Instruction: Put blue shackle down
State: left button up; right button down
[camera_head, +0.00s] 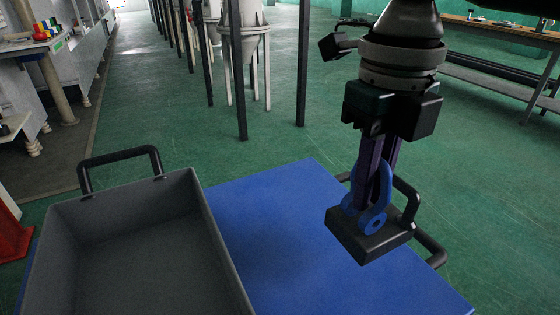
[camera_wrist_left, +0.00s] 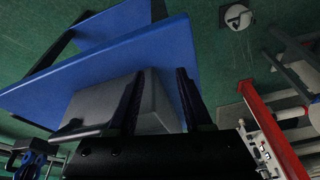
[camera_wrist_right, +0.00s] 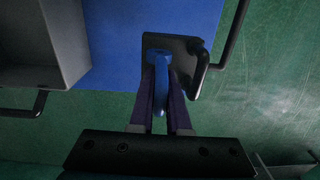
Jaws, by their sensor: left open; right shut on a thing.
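The blue shackle (camera_head: 382,190) is upright between the purple fingers of my right gripper (camera_head: 368,197), which is shut on it. The shackle also shows in the right wrist view (camera_wrist_right: 160,80), between the two fingers. A black block (camera_head: 370,247) is directly under the shackle, at the right side of the blue cart top (camera_head: 275,220). I cannot tell whether the shackle touches the block. My left gripper (camera_wrist_left: 158,75) is open and empty in the left wrist view, with the grey bin (camera_wrist_left: 95,103) beyond its fingers. It is not in the head view.
The empty-looking grey bin (camera_head: 215,240) stands on the left of the cart. Bare blue surface lies between the bin and the block. A red object (camera_head: 12,235) stands at far left.

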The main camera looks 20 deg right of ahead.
aim_at(358, 235)
notch_tip(358, 235, down, 5)
jog(key=shift+r+b, duration=0.2)
jog(key=shift+b, duration=0.15)
pick_arm(q)
notch_tip(358, 235, down, 2)
jog(key=shift+a+f+b, duration=0.1)
jog(key=shift+a+b, duration=0.05)
jog(key=shift+b, duration=0.35)
pick_arm(e)
notch_tip(358, 235, down, 4)
jog(key=shift+f, duration=0.1)
jog(key=c, duration=0.9)
grip_release()
